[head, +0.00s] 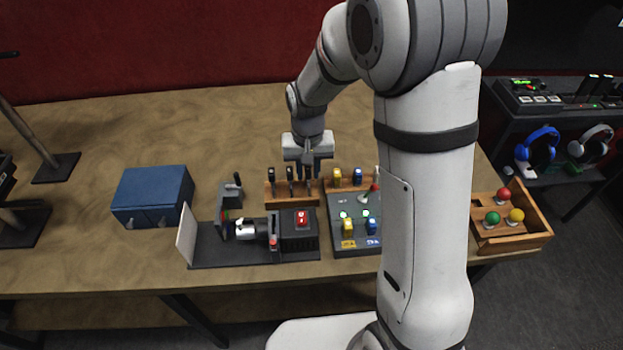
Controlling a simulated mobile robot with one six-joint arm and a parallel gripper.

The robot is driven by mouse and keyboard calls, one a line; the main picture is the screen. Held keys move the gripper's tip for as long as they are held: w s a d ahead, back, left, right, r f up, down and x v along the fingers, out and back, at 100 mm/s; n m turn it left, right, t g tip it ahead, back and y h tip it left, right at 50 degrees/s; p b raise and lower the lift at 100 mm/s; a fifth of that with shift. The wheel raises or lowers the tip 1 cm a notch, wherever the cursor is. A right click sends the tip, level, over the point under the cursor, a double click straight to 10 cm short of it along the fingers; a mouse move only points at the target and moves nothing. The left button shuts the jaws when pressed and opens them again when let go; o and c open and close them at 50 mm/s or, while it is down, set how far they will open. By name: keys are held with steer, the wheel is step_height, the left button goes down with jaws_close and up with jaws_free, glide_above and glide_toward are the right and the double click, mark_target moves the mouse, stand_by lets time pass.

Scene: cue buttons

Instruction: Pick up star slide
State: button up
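A small wooden rack (284,203) stands on the table and holds several dark upright pieces with handles (290,178), which may be the slides. No star mark can be read at this size, so I cannot tell which piece is the star slide. My gripper (308,178) points down at the right end of this rack, at or just above the rightmost dark piece. The fingers partly cover that piece. I cannot tell whether they are apart, touching it or shut on it.
A projector-like device (262,232) with a white screen (186,235) lies in front of the rack. A button panel (352,212) stands to its right, partly behind my arm. A blue cabinet (153,195) is at left. A wooden tray (509,238) holds coloured knobs. The table behind is clear.

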jaws_close()
steer(key=shift+r, duration=0.1)
step_height(320, 180, up, 10)
steer(key=shift+f+b, duration=0.1)
steer(key=shift+b, duration=0.5)
